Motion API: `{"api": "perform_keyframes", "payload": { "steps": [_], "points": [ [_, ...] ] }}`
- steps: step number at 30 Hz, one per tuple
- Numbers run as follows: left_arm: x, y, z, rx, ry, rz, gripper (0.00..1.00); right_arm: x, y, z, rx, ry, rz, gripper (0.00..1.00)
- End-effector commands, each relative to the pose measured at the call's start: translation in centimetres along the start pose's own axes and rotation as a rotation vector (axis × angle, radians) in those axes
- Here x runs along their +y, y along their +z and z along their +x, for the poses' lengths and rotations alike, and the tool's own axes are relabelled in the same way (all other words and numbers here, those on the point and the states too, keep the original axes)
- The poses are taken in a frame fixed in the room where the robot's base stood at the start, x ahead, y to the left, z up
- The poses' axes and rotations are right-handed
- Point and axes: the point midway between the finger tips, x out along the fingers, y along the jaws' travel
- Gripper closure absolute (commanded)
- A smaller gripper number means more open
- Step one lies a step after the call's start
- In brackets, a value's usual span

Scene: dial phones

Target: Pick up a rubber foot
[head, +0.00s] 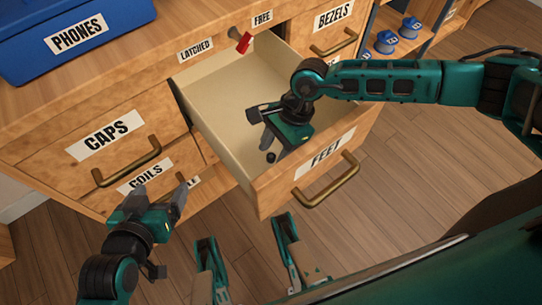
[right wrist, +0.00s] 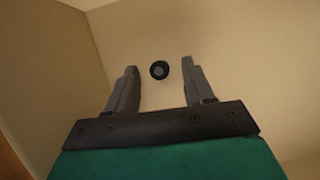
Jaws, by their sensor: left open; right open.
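A small round black rubber foot (head: 271,157) lies on the floor of the open drawer labelled FEET (head: 222,87). In the right wrist view the rubber foot (right wrist: 159,70) shows between and just beyond the two fingertips, with a paler centre. My right gripper (head: 262,128) is inside the drawer, open and empty, with its fingers near the foot but not closed on it. It also shows in the right wrist view (right wrist: 159,75). My left gripper (head: 160,192) is open and empty in front of the closed drawer labelled COILS.
The drawer walls surround my right gripper, with the front panel (head: 270,190) and its brass handle (head: 326,182) nearest me. A red lever (head: 243,42) sits at the back, between LATCHED and FREE labels. A blue PHONES box (head: 70,35) stands on the cabinet top. Blue spools (head: 386,41) sit on a shelf.

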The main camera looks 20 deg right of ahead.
Motion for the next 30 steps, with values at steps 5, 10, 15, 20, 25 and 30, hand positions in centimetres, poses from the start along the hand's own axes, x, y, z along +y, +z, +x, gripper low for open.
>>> {"api": "perform_keyframes", "payload": {
  "steps": [5, 10, 15, 20, 25, 30],
  "points": [
    [-0.01, -0.17, -0.01, 0.004, 0.000, 0.000, 0.15, 0.00, 0.01, -0.08, 0.000, 0.000, 0.000, 0.58],
    [-0.06, -0.23, 0.00, 0.006, -0.001, 0.001, 0.15, 0.00, 0.01, -0.09, 0.000, 0.000, 0.000, 0.74],
    [-0.16, -0.24, 0.01, 0.006, -0.003, 0.001, 0.15, 0.00, 0.00, -0.10, 0.000, 0.000, 0.000, 0.91],
    [-0.25, -0.24, 0.02, 0.007, -0.005, 0.001, 0.15, 0.00, 0.00, -0.10, 0.000, 0.000, 0.000, 1.00],
    [-0.29, -0.23, 0.02, 0.007, -0.006, 0.001, 0.15, 0.00, 0.00, -0.10, 0.000, 0.000, 0.000, 1.00],
    [-0.30, -0.21, 0.04, 0.006, -0.006, 0.001, 0.15, 0.00, 0.00, -0.10, 0.000, 0.000, 0.000, 1.00]
  ]
}}
